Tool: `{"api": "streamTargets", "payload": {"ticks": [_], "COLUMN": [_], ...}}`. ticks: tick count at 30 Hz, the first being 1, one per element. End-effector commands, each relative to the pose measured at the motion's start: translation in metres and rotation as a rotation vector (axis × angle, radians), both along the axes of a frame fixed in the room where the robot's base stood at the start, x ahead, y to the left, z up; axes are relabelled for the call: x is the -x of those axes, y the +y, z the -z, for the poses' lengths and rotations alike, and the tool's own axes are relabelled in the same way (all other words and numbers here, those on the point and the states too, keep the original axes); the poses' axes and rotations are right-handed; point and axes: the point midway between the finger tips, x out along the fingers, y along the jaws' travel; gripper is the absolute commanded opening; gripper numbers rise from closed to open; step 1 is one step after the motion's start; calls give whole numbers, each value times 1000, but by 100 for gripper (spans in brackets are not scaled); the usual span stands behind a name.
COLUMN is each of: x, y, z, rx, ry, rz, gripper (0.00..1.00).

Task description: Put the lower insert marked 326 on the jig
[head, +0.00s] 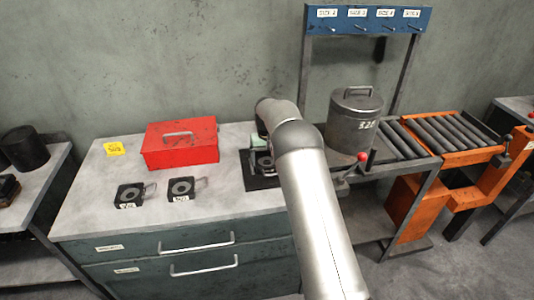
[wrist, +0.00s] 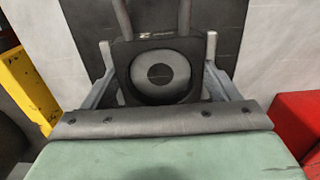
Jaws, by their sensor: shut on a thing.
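My gripper (wrist: 160,72) is shut on a black insert (wrist: 118,78) with a round grey ring, held between its two grey fingers. Its number is not readable. A dark plate, apparently the jig (wrist: 88,25), lies behind and below the insert in the wrist view. In the head view this dark plate (head: 262,183) lies at the right end of the bench, and my arm hides much of it and of my gripper. I cannot tell whether the insert touches the plate. Two similar black inserts lie left on the bench, one (head: 129,196) beside the other (head: 181,189); their labels are blurred.
A red toolbox (head: 180,145) stands behind the loose inserts, with a yellow tag (head: 114,149) to its left. The bench's front left is clear.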

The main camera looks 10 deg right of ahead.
Motion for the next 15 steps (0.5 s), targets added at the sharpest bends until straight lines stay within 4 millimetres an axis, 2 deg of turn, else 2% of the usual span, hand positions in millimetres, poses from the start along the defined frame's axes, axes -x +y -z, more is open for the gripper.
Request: {"api": "streamTargets", "payload": {"ticks": [1, 8, 9, 11, 15], "x": [-2, -2, 0, 0, 0], "y": [0, 0, 0, 0, 0], "z": [-4, -1, 3, 2, 2], "rx": [0, 0, 0, 0, 0], "ry": [-7, -7, -1, -1, -1], "rz": [0, 0, 0, 0, 0], "gripper": [11, 11, 84, 100, 100]}}
